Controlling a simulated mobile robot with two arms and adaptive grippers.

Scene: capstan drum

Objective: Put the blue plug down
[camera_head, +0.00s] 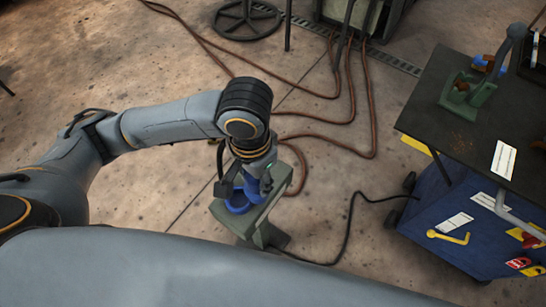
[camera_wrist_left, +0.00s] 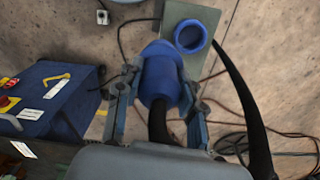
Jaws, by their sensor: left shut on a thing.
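The blue plug (camera_wrist_left: 160,76) is between the fingers of my left gripper (camera_wrist_left: 157,92), which is shut on it. A thick black cable runs from its back toward the wrist. In the head view, my left gripper (camera_head: 245,185) is low over the grey-green stand (camera_head: 270,216) and hides most of the plug. A blue ring-shaped socket (camera_wrist_left: 190,37) sits on the stand's top plate (camera_wrist_left: 212,13), beside the plug in the wrist view. The socket also shows in the head view (camera_head: 238,205). I cannot tell whether the plug touches the plate. My right gripper is out of view.
Brown hoses (camera_head: 370,95) and a black cable (camera_head: 350,215) lie on the floor. Open floor lies between stand and cart.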

